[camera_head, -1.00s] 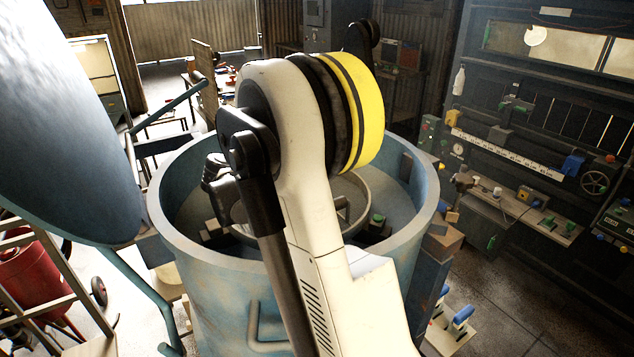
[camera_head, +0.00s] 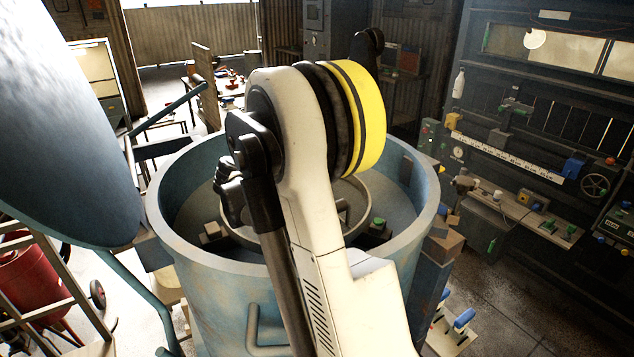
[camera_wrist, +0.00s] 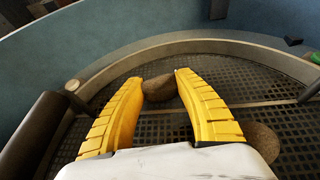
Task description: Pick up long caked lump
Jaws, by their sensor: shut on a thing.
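My gripper (camera_wrist: 159,76) has yellow ribbed fingers and is shut on a brown rounded lump (camera_wrist: 160,88) at the fingertips in the wrist view. The lump shows between and just beyond the tips; its full length is hard to judge. It is over a dark perforated plate (camera_wrist: 240,85) inside the pot. A second brown lump (camera_wrist: 262,141) lies on the plate to the right of the right finger. In the head view my arm reaches over the blue pot (camera_head: 225,285), and the gripper and held lump are hidden.
A pale curved rim (camera_wrist: 195,45) bounds the plate, with the pot's blue wall beyond. A dark cylinder (camera_wrist: 35,135) stands close on the left. A green-topped block (camera_head: 378,226) sits inside the pot. A large blue rounded body (camera_head: 60,120) hangs at the left.

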